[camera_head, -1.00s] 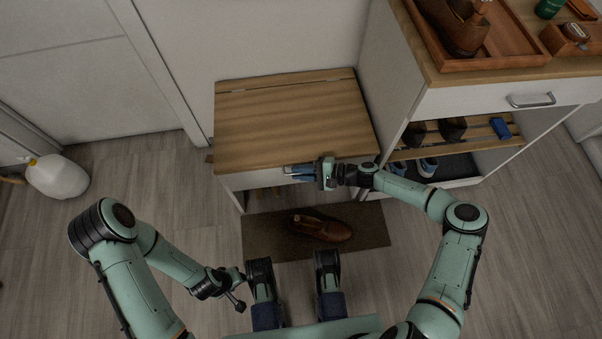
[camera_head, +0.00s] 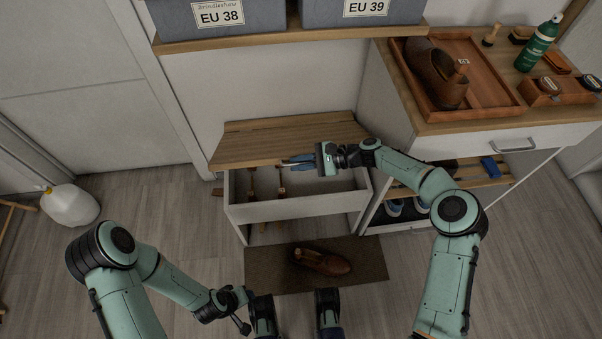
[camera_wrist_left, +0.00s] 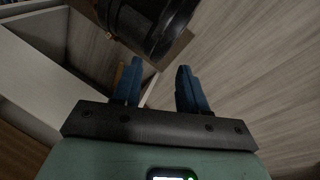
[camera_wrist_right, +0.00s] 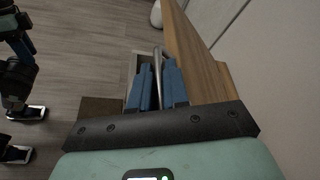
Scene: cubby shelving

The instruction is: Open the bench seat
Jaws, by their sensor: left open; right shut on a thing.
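The bench has a wooden seat lid (camera_head: 265,143), tilted up at its front edge, and a white box (camera_head: 295,210) below it. The box is partly open, with narrow brown items inside. My right gripper (camera_head: 297,162) is at the lid's front edge, its blue fingers shut on the metal seat handle (camera_wrist_right: 158,62), which shows in the right wrist view. My left gripper (camera_wrist_left: 160,82) is open and empty, its fingers apart in the left wrist view. It is low in front of the bench; its fingertips are hard to make out in the head view.
A brown shoe (camera_head: 321,261) lies on a dark mat (camera_head: 375,258) before the bench. A cabinet (camera_head: 455,145) with a tray (camera_head: 500,100) stands at the right. A shelf (camera_head: 290,34) with labelled bins hangs above the bench. A white jug (camera_head: 70,206) stands at the left.

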